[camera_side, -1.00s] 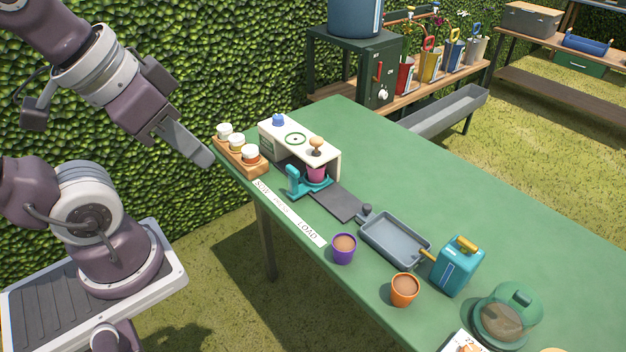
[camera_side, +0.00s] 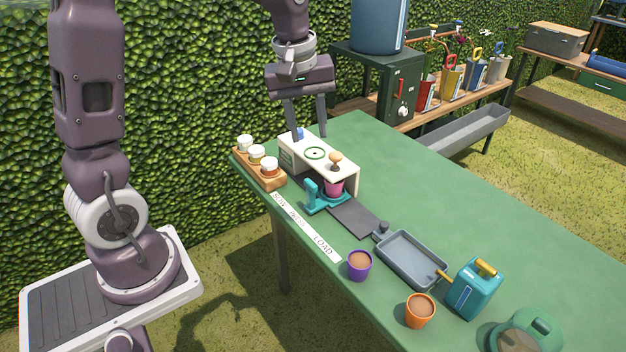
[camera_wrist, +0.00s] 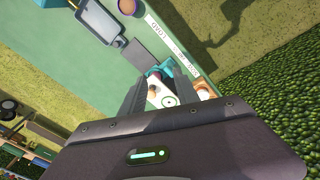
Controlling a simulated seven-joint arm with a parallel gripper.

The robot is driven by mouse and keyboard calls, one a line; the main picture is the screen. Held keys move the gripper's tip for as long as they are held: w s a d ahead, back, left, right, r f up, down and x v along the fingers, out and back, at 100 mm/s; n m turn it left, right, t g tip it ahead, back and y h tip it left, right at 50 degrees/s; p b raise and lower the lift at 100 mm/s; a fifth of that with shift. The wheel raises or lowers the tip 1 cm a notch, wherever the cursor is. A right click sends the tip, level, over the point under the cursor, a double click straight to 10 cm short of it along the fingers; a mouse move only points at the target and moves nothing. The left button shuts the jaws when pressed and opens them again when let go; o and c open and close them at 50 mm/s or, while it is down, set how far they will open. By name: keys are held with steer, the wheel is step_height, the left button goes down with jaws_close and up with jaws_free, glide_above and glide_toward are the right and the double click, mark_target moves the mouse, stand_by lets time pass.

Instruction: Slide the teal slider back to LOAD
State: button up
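The teal slider (camera_side: 318,204) sits on the dark track (camera_side: 353,220) at the mouth of the white press housing (camera_side: 318,153), its upright handle toward the front. It carries a pink pot (camera_side: 335,187) partly under the housing. The label strip (camera_side: 305,227) reads SOW, PRESS and LOAD; the slider is nearer PRESS, and LOAD is at the right end beside bare track. My gripper (camera_side: 308,136) is open and empty, fingers pointing down above the back left of the housing. The wrist view shows the housing between the fingers and the teal slider (camera_wrist: 163,70) just beyond.
A wooden rack (camera_side: 260,168) with several white-topped jars stands left of the housing. A stamp-like knob (camera_side: 336,160) stands on the housing. A grey tray (camera_side: 412,260), purple cup (camera_side: 359,265), orange cup (camera_side: 420,310) and teal can (camera_side: 474,288) stand to the right. Green table beyond the track is clear.

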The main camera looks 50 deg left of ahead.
mark_target(311, 182)
steer(key=w+a+f+n, duration=0.2)
steer(key=f, duration=0.2)
steer(key=w+a+f+n+g, duration=0.1)
steer(key=a+f, duration=0.1)
steer(key=f, duration=0.1)
steer(key=w+a+f+n, duration=0.2)
steer(key=f, duration=0.2)
steer(key=shift+w+a+f+n+g, duration=0.3)
steer(key=shift+a+f+g, duration=0.05)
steer(key=shift+a+g, duration=0.05)
steer(key=f, duration=0.8)
steer(key=shift+w+a+f, duration=0.1)
steer(key=shift+a, duration=0.1)
jaws_close()
